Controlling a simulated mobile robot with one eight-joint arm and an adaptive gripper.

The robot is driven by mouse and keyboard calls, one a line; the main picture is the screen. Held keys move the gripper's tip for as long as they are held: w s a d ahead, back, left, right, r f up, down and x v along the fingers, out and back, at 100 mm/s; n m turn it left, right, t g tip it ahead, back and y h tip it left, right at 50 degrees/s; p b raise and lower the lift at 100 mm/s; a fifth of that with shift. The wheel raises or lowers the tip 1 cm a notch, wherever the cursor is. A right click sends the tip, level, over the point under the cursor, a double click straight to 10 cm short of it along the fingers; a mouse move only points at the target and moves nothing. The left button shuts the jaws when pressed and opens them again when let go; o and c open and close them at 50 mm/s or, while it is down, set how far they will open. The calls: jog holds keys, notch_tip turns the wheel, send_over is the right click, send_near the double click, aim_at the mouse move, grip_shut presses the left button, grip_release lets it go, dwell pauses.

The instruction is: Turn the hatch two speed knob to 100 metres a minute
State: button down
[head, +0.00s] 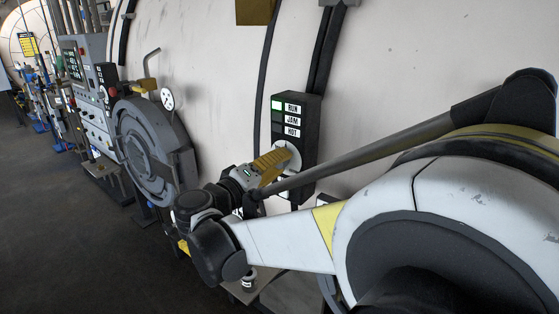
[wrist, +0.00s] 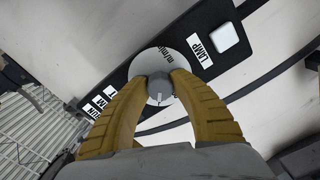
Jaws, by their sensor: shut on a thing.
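The speed knob (wrist: 159,87) is a small grey knob with a pale mark on its lower side in the wrist view. It sits on a white round dial (wrist: 150,62) marked "m/min"; the dial's numbers are not readable. My gripper (wrist: 160,80) has its two ribbed yellow fingers shut on the knob, one on each side. In the head view my gripper (head: 280,160) is against the dial (head: 293,158) and its fingers hide the knob. The dial is on a black control box (head: 311,125). I cannot read a hatch number on it.
The box bears RUN, JAM and HOT labels (head: 292,120) and a white square LAMP button (wrist: 224,37) near the dial. A grey round hatch (head: 150,150) stands to the left on the pale vessel wall (head: 400,60). Dark cables run along the wall.

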dwell(0.5)
jog(key=c, duration=1.1)
grip_release()
jog(key=v, duration=1.2)
